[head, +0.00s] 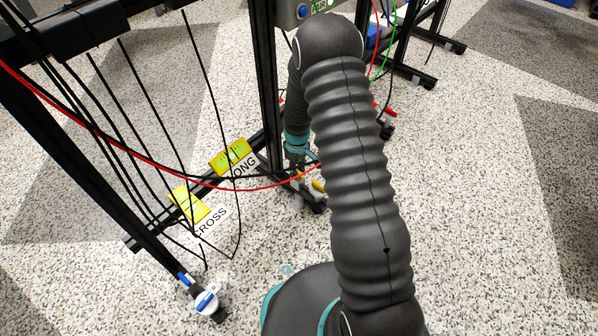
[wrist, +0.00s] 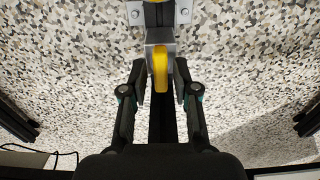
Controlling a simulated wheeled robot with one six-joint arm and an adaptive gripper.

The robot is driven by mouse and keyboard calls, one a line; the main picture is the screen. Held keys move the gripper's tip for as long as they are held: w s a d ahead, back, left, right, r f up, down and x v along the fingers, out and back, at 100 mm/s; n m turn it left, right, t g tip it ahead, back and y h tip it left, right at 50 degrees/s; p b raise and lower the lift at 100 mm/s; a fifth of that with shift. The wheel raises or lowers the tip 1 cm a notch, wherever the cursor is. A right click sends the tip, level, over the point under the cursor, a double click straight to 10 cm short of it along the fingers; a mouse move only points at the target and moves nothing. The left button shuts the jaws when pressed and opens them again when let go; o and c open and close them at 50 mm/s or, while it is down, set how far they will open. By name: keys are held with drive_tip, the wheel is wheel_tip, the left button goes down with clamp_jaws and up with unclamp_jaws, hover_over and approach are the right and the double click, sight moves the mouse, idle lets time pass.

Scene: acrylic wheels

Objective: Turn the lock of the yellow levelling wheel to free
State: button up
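The yellow lock lever (wrist: 160,70) shows in the wrist view on a grey metal housing (wrist: 152,37) below a black post. My gripper (wrist: 159,78) is open, with one finger to the left of the lever and one to the right. Gaps show on both sides, so neither finger seems to touch it. In the head view a small part of the yellow lever (head: 318,186) shows at the foot of the black frame, beside my wrist. My arm hides much of that wheel, and my fingertips are hard to make out there.
A wheel with a blue lever (head: 206,301) stands at the lower left, and one with a red lever (head: 384,110) is behind my arm. Black cables and a red cable (head: 240,187) hang near my arm. Yellow tags (head: 230,156) sit on the frame's lower bar. Speckled floor is clear at right.

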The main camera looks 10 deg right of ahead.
clamp_jaws()
drive_tip(key=n, duration=0.4)
drive_tip(key=shift+n, duration=0.3)
